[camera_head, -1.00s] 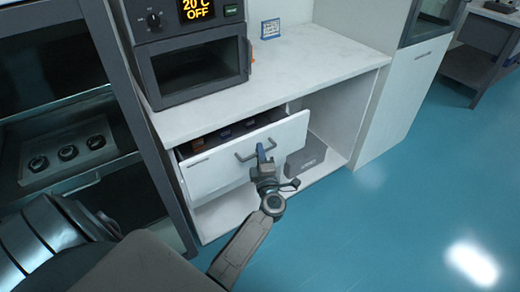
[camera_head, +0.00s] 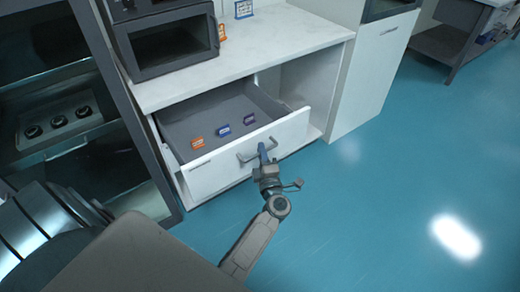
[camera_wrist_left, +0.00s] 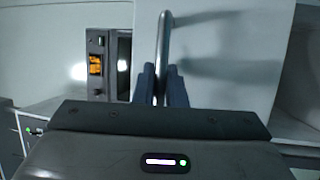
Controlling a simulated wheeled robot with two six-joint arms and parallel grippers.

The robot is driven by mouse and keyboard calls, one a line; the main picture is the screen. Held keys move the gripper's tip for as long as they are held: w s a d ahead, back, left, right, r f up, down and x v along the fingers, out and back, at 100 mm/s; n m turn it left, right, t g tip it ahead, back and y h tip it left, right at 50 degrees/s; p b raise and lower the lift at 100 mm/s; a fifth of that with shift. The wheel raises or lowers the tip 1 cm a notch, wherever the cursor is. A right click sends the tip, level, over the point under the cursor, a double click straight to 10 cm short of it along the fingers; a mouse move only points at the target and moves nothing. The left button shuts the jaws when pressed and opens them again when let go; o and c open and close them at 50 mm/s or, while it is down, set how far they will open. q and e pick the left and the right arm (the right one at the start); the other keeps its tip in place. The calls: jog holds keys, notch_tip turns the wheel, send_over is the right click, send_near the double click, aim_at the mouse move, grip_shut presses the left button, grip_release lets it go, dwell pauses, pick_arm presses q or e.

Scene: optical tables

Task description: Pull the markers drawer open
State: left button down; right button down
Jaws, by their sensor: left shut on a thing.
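The white drawer (camera_head: 213,174) under the counter stands well out from its cabinet, with its grey inside showing. Small orange (camera_head: 197,143), blue (camera_head: 223,130) and purple (camera_head: 249,119) labelled items sit in it. The label on the drawer front is too small to read. My left gripper (camera_head: 263,151) is at the drawer's bar handle (camera_head: 244,159), shut on it. In the left wrist view the handle (camera_wrist_left: 163,40) runs between the two fingers (camera_wrist_left: 160,86). My right gripper is not in view.
An oven-like device (camera_head: 168,40) and small sign cards stand on the white counter (camera_head: 270,40). A dark glass-fronted cabinet (camera_head: 75,140) is close on the left. A white cabinet (camera_head: 372,75) stands to the right. The blue floor (camera_head: 380,200) in front and right is clear.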

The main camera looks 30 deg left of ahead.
pick_arm(q)
jog(key=shift+s+d, duration=0.1)
jog(key=shift+d, duration=0.2)
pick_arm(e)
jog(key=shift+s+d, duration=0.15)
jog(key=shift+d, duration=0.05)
pick_arm(q)
jog(key=c, duration=1.5)
grip_release()
